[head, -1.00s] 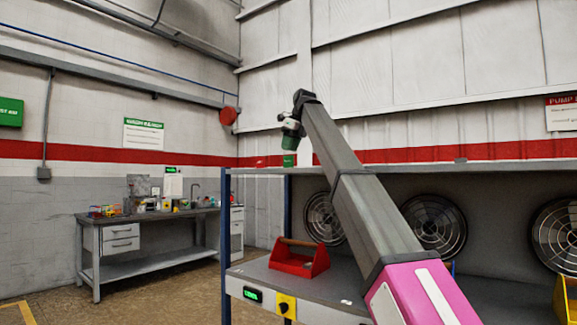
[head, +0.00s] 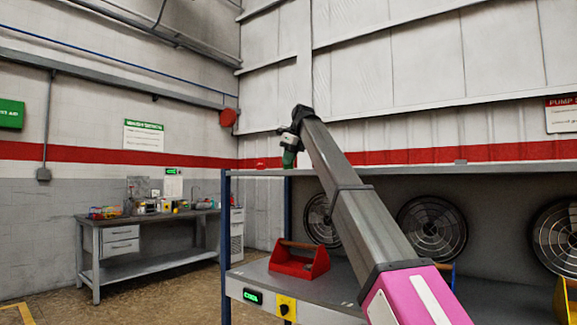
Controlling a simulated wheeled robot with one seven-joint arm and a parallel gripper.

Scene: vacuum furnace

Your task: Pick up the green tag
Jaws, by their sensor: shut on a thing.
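The green tag (head: 289,159) is a small green piece at the top shelf of the blue-posted rack, near its left end. My gripper (head: 289,152) reaches down to it from above, at the far end of my arm, and is shut on it. The fingers are small and partly hidden by the wrist. I cannot tell whether the tag's lower edge still touches the shelf.
The top shelf (head: 400,168) runs right across under my arm. A red tool carrier (head: 300,262) stands on the lower deck, with round fans (head: 432,228) behind. A workbench (head: 140,218) with several small items stands at the left. Open floor lies between.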

